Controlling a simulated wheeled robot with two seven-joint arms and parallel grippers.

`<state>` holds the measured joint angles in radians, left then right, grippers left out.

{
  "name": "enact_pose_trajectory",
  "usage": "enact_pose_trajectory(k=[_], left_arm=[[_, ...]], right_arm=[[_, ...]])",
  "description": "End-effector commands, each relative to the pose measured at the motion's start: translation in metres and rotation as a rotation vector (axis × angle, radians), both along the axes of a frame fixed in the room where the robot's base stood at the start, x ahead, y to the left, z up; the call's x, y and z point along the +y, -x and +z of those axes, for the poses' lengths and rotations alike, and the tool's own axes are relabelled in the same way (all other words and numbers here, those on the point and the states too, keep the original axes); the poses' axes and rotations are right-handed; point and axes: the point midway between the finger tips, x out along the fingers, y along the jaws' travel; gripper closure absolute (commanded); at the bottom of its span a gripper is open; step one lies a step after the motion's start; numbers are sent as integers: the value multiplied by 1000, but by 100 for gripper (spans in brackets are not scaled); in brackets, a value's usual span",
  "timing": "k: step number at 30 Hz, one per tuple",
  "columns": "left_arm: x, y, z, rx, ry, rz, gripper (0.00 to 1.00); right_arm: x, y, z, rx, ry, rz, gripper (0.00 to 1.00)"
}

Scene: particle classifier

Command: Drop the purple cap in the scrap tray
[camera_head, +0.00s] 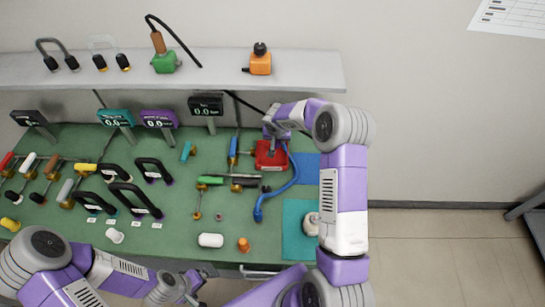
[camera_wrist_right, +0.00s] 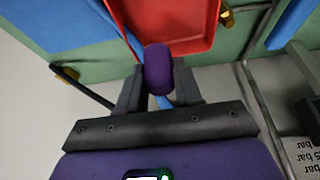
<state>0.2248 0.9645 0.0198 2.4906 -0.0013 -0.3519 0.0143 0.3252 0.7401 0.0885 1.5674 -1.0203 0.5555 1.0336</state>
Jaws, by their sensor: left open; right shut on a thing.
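In the head view the cap is hidden by the gripper. My left gripper (camera_head: 192,286) is open and empty at the front edge of the bench.
A blue hose (camera_head: 283,187) curls beside the tray. A blue mat (camera_head: 307,168) and a teal mat (camera_head: 292,240) lie to the right. Valves, black handles and gauges (camera_head: 205,105) crowd the left and back. A grey shelf (camera_head: 210,72) runs behind.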

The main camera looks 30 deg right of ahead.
Motion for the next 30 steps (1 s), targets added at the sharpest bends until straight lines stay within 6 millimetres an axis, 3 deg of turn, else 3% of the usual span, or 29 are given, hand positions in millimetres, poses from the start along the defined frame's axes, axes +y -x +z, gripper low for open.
enact_pose_trajectory(k=[15, 26, 27, 30], left_arm=[[0, 0, -28, 0, 0, 0, 0], [0, 0, -30, 0, 0, 0, 0], [0, 0, -30, 0, 0, 0, 0], [0, 0, -30, 0, 0, 0, 0]], right_arm=[[0, 0, -52, 2, 1, 1, 95], [0, 0, -59, -1, 1, 1, 95], [0, 0, -59, -1, 1, 1, 64], [0, 0, -59, 0, 0, 1, 49]])
